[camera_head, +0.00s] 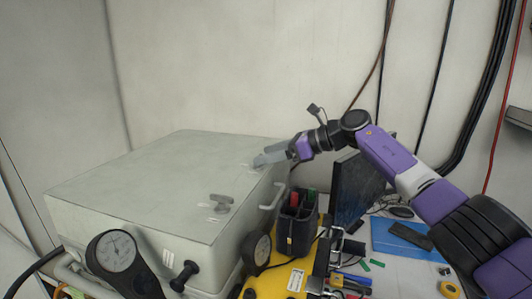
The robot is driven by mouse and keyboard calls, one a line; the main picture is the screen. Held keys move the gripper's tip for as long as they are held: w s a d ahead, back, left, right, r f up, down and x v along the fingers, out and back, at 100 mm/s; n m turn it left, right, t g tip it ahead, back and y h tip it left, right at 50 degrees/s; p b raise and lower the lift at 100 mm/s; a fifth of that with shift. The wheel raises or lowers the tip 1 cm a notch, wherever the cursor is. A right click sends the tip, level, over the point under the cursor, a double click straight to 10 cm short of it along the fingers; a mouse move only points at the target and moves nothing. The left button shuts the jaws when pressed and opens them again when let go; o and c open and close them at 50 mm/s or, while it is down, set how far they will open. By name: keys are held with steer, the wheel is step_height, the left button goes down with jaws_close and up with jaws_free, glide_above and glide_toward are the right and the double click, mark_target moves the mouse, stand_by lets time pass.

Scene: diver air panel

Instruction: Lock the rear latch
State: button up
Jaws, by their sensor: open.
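The panel box (130,185) is a large pale case with a flat lid, in the left half of the head view. A pale T-shaped latch (221,203) stands near the front right corner of its lid. My gripper (259,160) reaches in from the right, with its fingers at the lid's rear right edge. The rear latch seems to be at the fingertips, but it is mostly hidden there and I cannot tell how it is turned. The jaws are open, and I cannot tell if they touch the latch.
A round gauge (116,251) and a black knob (185,276) are at the box's front. A handle (273,196) is on its right side. A dark holder (295,226) with red and green items stands to the right, beside a black monitor (354,187). The lid's middle is clear.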

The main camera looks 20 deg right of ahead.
steer(key=shift+w+a+f, duration=0.2)
steer(key=shift+w+a, duration=0.1)
steer(key=shift+a, duration=0.1)
steer(key=shift+c, duration=0.2)
steer(key=c, duration=1.3)
